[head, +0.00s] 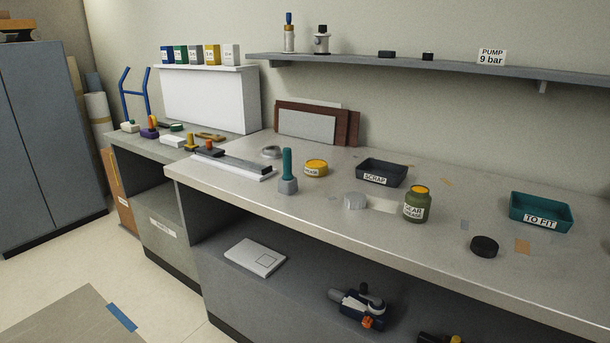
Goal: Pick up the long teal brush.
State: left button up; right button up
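An upright teal rod-like handle (287,162) stands near the front edge of the grey workbench (330,222), left of the middle. Neither of my grippers is in view.
A long dark bar (233,161) lies to the left. A shelf (430,67) runs above.

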aim_at(287, 152)
jog(key=u, duration=1.2)
jog(key=i, duration=1.55)
jog(key=z, duration=2.85)
